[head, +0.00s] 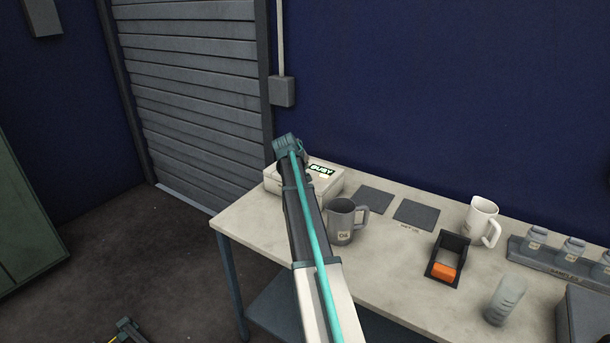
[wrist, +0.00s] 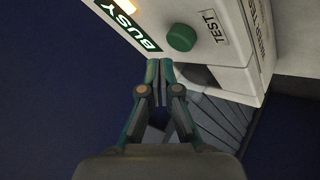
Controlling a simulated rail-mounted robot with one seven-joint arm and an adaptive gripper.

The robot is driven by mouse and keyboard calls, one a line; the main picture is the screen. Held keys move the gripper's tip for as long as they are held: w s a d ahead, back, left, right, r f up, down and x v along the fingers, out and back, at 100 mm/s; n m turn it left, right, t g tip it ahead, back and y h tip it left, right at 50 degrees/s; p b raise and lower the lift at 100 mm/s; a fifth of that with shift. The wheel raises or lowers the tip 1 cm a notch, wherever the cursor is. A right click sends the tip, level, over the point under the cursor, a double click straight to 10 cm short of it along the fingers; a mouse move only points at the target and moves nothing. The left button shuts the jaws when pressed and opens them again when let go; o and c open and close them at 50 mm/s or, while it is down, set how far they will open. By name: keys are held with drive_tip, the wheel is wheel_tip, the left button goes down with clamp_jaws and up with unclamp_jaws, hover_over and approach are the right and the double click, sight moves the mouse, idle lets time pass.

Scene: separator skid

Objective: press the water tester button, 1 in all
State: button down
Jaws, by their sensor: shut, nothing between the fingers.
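The water tester (head: 330,187) is a pale box at the left end of the bench, partly hidden by my arm in the head view. In the wrist view its face (wrist: 225,15) is close, with a round green button (wrist: 181,38) beside a "TEST" label. A green "BUSY" display (wrist: 130,22) is lit, with an orange-white light (wrist: 127,5) near it. My gripper (wrist: 158,68) is shut and empty. In the wrist picture its tips are just below and left of the button, with a visible gap. The button is hidden in the head view.
The bench (head: 385,270) holds a grey mug (head: 341,222), two dark mats, a white mug (head: 480,222), a black tray (head: 447,258) with an orange item, a clear cup (head: 504,300) and a rack of jars (head: 560,254). A wall (head: 430,90) stands behind.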

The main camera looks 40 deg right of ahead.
drive_tip(key=shift+r+p, duration=0.85)
drive_tip(key=shift+r, duration=1.45)
